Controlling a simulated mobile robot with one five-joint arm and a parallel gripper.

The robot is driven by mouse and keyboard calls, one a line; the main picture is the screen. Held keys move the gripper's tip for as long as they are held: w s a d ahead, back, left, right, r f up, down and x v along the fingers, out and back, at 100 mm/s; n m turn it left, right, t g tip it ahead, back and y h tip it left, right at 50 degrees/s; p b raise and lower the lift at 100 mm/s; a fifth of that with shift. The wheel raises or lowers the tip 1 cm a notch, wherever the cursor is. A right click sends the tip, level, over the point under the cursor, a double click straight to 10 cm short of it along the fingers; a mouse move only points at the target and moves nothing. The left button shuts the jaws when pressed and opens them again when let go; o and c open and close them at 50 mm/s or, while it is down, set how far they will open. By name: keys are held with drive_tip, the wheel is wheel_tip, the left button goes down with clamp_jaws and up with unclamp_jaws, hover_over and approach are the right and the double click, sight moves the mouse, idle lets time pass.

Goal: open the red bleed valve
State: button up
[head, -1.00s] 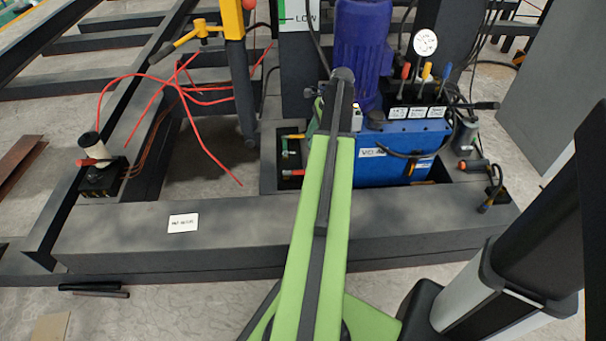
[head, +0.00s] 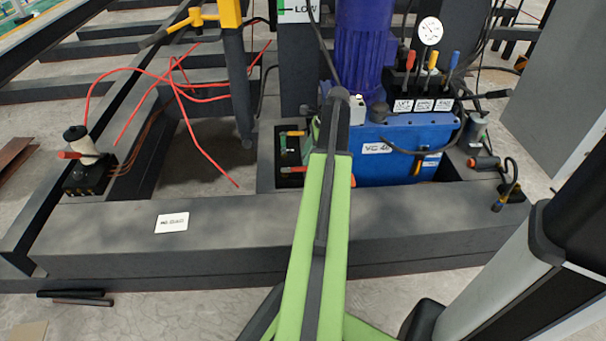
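A small red-orange handle (head: 293,169) sits low in a dark recess left of the blue hydraulic unit (head: 400,150). Another red-orange handle (head: 68,155) sticks out to the left of a white cylinder on a black block (head: 88,178) at the far left. I cannot tell from the view which of them is the bleed valve. My green arm reaches up the middle to a dark joint beside the recess. My gripper is hidden behind the arm, so its opening does not show.
A dark steel beam (head: 120,240) with a white label (head: 172,222) crosses in front. A yellow post (head: 230,14) and loose red hoses (head: 190,100) stand behind the left part. Three coloured levers and a gauge (head: 429,30) top the unit. Dark rods (head: 75,296) lie on the floor.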

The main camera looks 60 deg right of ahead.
sight(300, 168)
drive_tip(key=b+x, duration=0.3)
drive_tip(key=x, duration=0.2)
drive_tip(key=shift+f, duration=0.25)
drive_tip(key=shift+r, duration=0.1)
clamp_jaws()
idle(0.8)
